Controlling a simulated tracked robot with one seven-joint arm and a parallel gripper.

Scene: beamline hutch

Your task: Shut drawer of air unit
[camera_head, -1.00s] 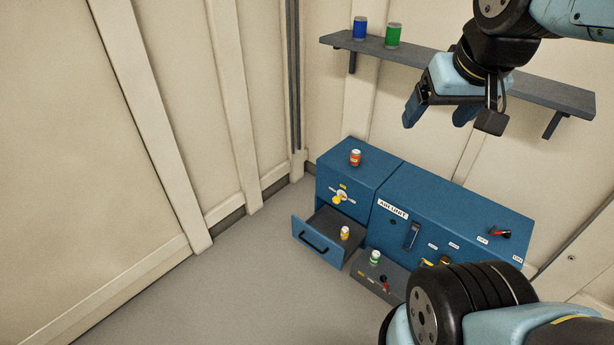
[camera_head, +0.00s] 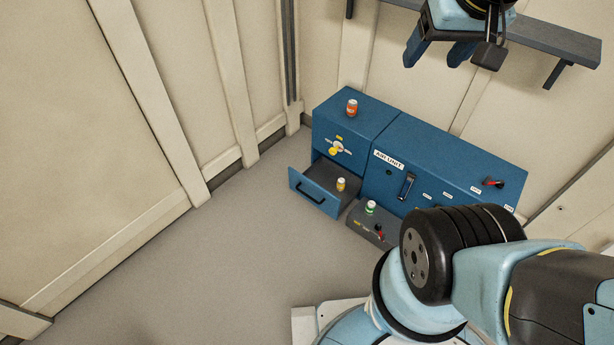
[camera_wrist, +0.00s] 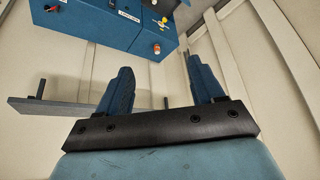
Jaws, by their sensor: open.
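The blue air unit (camera_head: 445,160) stands on the floor against the back wall, with a label on its front. Its drawer (camera_head: 318,192) at the lower left is pulled out, with a dark handle on its front. A yellow can (camera_head: 341,184) stands in the open drawer. My gripper (camera_head: 437,58) is open and empty, high above and behind the unit near the wall shelf, well apart from the drawer. In the wrist view my two fingers (camera_wrist: 160,88) are spread with nothing between them, and the unit (camera_wrist: 105,22) shows upside down at the top.
An orange can (camera_head: 352,108) stands on the unit's left top. A green-white can (camera_head: 370,207) stands on a low grey box (camera_head: 362,224) right of the drawer. A shelf (camera_head: 550,42) juts from the back wall. Floor left of the drawer is clear.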

